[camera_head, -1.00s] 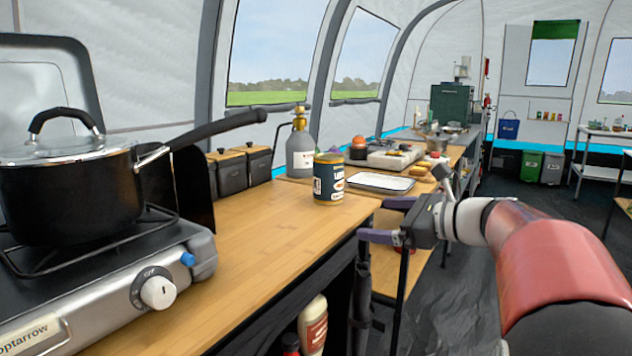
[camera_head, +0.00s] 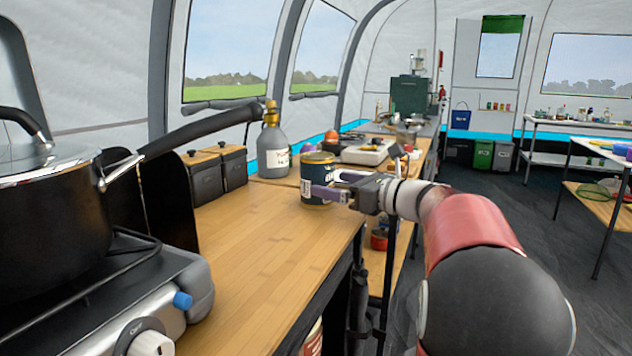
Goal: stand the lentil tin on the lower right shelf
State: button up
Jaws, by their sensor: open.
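The dark blue tin (camera_head: 317,170) with a gold rim, which looks like the lentil tin, stands upright near the far right corner of the wooden counter. Its label is too small to read. My gripper (camera_head: 334,186) is open and reaches in from the right at the tin's height. The near finger overlaps the tin's lower front in the picture. The far finger is partly hidden, and I cannot tell whether either finger touches the tin. Which shelf is the lower right one is not clear from this view.
A stove with a pot (camera_head: 50,215) stands at the near left, its handle reaching toward a grey bottle (camera_head: 273,150). A red tin (camera_head: 379,240) sits lower down, beyond the counter's right edge. The mid-counter is clear.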

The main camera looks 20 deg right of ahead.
aim_at(332, 184)
jog(key=shift+x, duration=1.5)
jog(key=shift+s+a, duration=0.1)
jog(key=c, duration=1.5)
